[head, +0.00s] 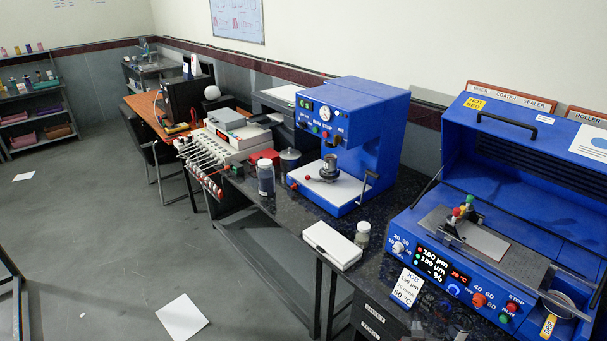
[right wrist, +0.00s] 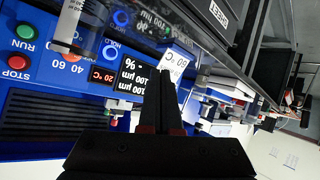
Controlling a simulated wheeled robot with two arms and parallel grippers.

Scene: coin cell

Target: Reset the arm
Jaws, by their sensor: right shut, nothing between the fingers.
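My right gripper (right wrist: 163,85) shows in the right wrist view as two dark fingers standing together, shut with nothing between them. Behind its tips is the blue coater's front panel, with its display (right wrist: 133,85). In the head view this blue coater (head: 480,290) stands at the right with its lid up. A small dark shape at that view's bottom edge, in front of the coater, is too unclear to name. My left gripper is in neither view.
The dark bench (head: 385,270) carries a blue press (head: 350,130), a white box (head: 332,245), a small jar (head: 362,235) and a larger jar (head: 266,178). A sign card (head: 407,287) leans before the coater. A paper sheet (head: 182,318) lies on the open floor.

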